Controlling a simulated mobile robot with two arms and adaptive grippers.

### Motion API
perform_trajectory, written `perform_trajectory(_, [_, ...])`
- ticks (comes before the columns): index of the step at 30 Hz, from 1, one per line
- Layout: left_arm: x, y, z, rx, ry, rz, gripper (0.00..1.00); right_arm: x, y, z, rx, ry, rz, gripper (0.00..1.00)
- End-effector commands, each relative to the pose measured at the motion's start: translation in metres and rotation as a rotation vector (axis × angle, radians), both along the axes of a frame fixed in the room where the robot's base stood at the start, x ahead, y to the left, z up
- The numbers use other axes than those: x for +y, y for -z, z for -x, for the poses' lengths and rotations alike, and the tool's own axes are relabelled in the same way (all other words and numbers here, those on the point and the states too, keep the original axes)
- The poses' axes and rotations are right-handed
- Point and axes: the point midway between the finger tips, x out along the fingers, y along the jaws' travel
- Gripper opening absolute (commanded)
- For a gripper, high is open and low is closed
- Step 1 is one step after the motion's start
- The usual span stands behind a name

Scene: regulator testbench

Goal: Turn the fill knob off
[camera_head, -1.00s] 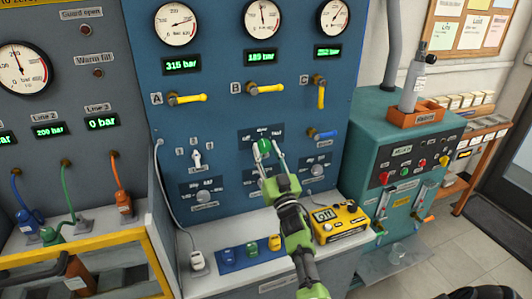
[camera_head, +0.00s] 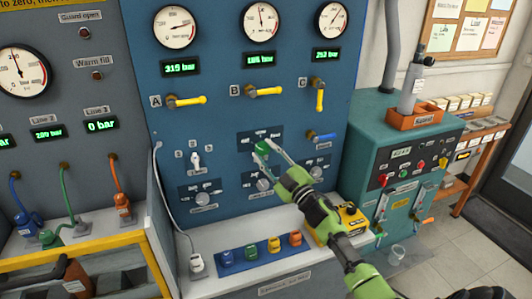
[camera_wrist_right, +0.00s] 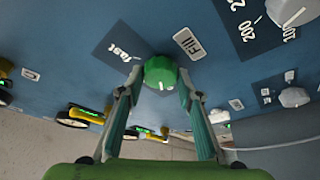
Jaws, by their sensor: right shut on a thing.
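The green fill knob (camera_head: 262,149) sits on a dark label plate in the middle of the blue panel. My right gripper (camera_head: 267,152) is shut on the knob, coming from the lower right with its two slim fingers on either side of it. In the right wrist view, the knob (camera_wrist_right: 161,72) is round and ribbed between the fingertips. A "Fill" tag (camera_wrist_right: 187,42) is beside it, and the word "fast" shows on its plate. Other plate words are too small or hidden, so the exact setting cannot be told. My left gripper is not in view.
Yellow lever valves (camera_head: 185,101) and gauges (camera_head: 174,27) are above the knob. A grey knob (camera_head: 264,185) is just below it, near my fingers. A yellow meter (camera_head: 350,220) is partly behind my right arm.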

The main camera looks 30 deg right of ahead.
Motion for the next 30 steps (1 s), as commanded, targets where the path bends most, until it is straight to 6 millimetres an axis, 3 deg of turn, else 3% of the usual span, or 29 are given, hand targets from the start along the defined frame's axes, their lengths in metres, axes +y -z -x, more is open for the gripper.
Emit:
perform_trajectory(22, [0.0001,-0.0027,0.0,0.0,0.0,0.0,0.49,0.0,0.0017,0.0001,0.024,0.0,0.09,0.11])
perform_trajectory(23, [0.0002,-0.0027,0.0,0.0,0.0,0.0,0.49,0.0,0.0017,0.0001,0.024,0.0,0.09,0.38])
perform_trajectory(24, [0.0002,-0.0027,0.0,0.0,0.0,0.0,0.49,0.0,0.0017,0.0001,0.024,0.0,0.09,0.48])
perform_trajectory(30, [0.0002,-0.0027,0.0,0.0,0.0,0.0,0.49,0.0,0.0008,0.0001,0.022,0.0,0.087,0.49])
